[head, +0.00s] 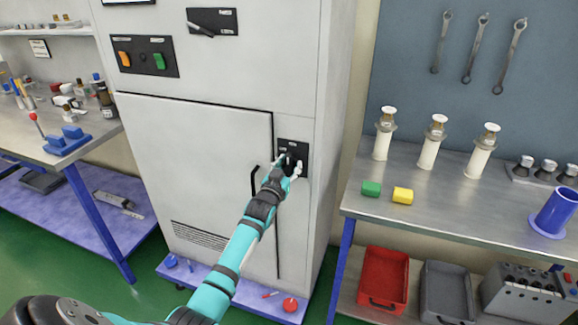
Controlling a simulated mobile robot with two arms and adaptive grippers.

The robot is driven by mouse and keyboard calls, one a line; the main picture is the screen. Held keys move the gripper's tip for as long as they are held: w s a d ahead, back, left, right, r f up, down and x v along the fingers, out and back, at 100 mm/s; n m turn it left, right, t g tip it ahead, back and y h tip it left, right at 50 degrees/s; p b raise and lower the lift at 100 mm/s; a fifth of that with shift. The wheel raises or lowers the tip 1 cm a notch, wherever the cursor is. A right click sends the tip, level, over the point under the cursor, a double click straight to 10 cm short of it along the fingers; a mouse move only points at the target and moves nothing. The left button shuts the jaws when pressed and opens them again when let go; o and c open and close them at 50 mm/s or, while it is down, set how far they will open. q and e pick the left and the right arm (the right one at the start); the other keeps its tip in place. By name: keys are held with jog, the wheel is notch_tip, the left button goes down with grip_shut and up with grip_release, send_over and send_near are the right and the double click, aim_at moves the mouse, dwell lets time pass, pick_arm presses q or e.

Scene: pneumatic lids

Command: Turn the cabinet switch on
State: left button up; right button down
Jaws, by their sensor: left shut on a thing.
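The grey cabinet (190,140) stands in the middle of the head view with its door closed. A small black switch plate (302,149) is on its front, right of the door. My left gripper (290,164) reaches up to this plate at the end of the teal arm. Its fingers are shut on the cabinet switch, which they mostly hide, so I cannot tell which way the switch is turned. My right gripper is not in view.
Above the door are a panel with orange and green buttons (149,57) and a lever switch (212,22). A black door handle (254,182) is close left of my gripper. A bench (345,200) with white cylinders stands right, another workbench (30,135) left.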

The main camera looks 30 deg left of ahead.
pick_arm(q)
jog(key=shift+f, duration=0.1)
dwell(0.3)
jog(key=o, duration=0.8)
jog(key=shift+c, duration=0.2)
jog(key=v, duration=1.2)
